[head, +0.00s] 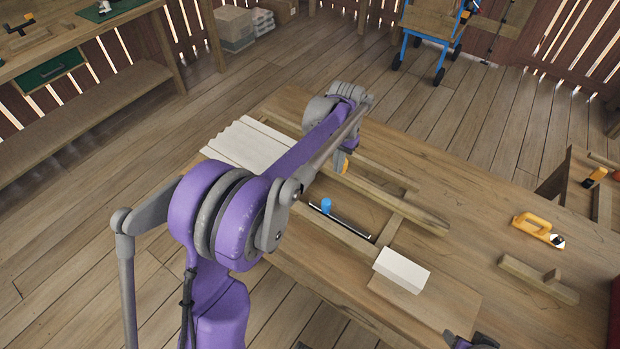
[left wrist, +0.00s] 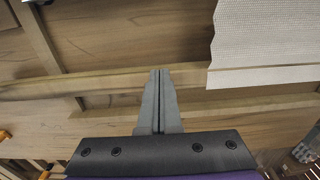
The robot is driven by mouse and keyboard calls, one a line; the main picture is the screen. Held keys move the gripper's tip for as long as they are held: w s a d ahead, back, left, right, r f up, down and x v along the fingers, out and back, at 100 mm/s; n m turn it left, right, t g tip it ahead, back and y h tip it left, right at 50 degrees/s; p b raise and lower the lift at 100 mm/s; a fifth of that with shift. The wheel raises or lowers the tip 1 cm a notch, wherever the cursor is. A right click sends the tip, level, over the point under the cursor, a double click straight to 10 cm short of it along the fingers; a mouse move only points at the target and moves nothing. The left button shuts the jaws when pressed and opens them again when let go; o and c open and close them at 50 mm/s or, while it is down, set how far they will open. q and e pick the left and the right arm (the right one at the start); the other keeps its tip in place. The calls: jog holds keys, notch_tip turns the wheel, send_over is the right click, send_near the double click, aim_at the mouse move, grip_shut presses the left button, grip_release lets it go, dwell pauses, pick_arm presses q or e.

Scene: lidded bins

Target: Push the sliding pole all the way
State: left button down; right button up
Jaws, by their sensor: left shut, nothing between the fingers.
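The sliding pole (head: 347,222) is a thin dark metal rod with a blue knob (head: 326,205) near its left end. It lies along a wooden rail of the frame (head: 400,215) on the workbench. In the left wrist view, my left gripper (left wrist: 158,72) has its fingers together and empty, with its tips over a wooden rail (left wrist: 100,83). In the head view my left arm covers the fingers, which appear to be beyond the pole. I cannot make out the pole clearly in the left wrist view. My right gripper's fingers do not show.
A pale ribbed sheet (head: 250,142) lies at the bench's left end and shows in the left wrist view (left wrist: 265,40). A white block (head: 402,266) sits near the pole's right end. A yellow tool (head: 533,226) and a wooden piece (head: 538,279) lie to the right. Bare bench lies between.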

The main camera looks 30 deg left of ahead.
pick_arm(q)
jog(key=shift+w+d+p, duration=0.15)
jog(key=shift+w+p, duration=0.25)
jog(key=shift+w, duration=1.1)
jog(key=shift+w+d+p, duration=0.1)
jog(key=shift+w+p, duration=0.25)
jog(key=shift+w, duration=1.15)
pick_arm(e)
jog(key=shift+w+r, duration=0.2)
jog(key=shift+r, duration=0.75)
pick_arm(q)
jog(key=shift+s, duration=0.1)
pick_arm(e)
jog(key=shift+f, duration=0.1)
pick_arm(q)
jog(key=shift+s, duration=0.7)
notch_tip(320, 180, up, 7)
jog(key=p, duration=0.3)
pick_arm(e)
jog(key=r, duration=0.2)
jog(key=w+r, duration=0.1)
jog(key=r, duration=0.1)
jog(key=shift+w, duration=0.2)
